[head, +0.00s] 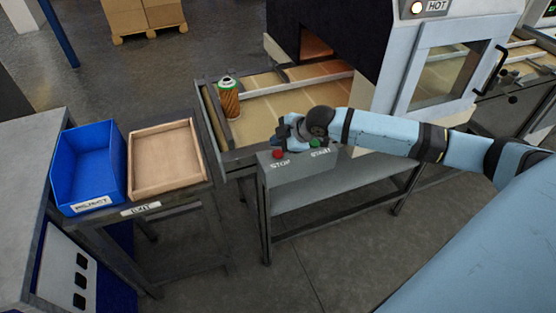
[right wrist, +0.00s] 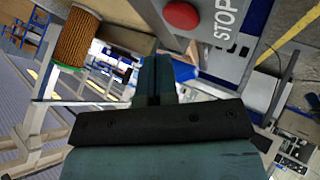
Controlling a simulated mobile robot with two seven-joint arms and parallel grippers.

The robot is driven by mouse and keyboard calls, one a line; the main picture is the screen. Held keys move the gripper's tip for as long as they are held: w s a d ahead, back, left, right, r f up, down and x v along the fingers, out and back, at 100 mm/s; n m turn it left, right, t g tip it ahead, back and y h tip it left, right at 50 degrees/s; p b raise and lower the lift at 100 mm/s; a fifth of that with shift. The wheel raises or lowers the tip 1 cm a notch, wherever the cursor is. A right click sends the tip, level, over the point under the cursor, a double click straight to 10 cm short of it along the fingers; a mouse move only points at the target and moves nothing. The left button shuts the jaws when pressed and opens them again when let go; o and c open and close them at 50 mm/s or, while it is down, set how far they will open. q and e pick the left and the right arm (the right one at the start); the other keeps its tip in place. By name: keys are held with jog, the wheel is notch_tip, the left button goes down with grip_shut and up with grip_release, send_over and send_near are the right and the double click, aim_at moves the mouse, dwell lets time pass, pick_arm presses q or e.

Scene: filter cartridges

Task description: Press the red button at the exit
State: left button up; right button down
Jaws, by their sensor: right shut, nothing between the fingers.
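The red button (head: 278,154) is on the grey control box (head: 290,167), beside the word STOP. In the right wrist view the red button (right wrist: 181,15) shows near the top, left of the STOP lettering. A green button (head: 315,143) sits to its right on the same box. My right gripper (head: 279,133) is shut and empty, just behind and above the red button in the head view. In the right wrist view its shut fingers (right wrist: 155,75) point toward the box, below the red button and apart from it in the picture. My left gripper is not in view.
A filter cartridge (head: 229,99) stands on the conveyor (head: 262,108) near its exit end. The oven (head: 440,75) with a HOT lamp is behind. A blue bin (head: 88,196) and a wooden tray (head: 164,190) are on the left table. A grey shelf (head: 330,195) is below the box.

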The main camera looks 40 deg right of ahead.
aim_at(278, 153)
jog(key=shift+f, duration=0.65)
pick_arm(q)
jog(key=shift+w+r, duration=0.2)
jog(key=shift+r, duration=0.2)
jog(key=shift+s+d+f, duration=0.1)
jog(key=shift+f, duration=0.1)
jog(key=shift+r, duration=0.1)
pick_arm(e)
jog(key=shift+f, duration=0.1)
dwell(0.8)
jog(key=shift+f, duration=0.25)
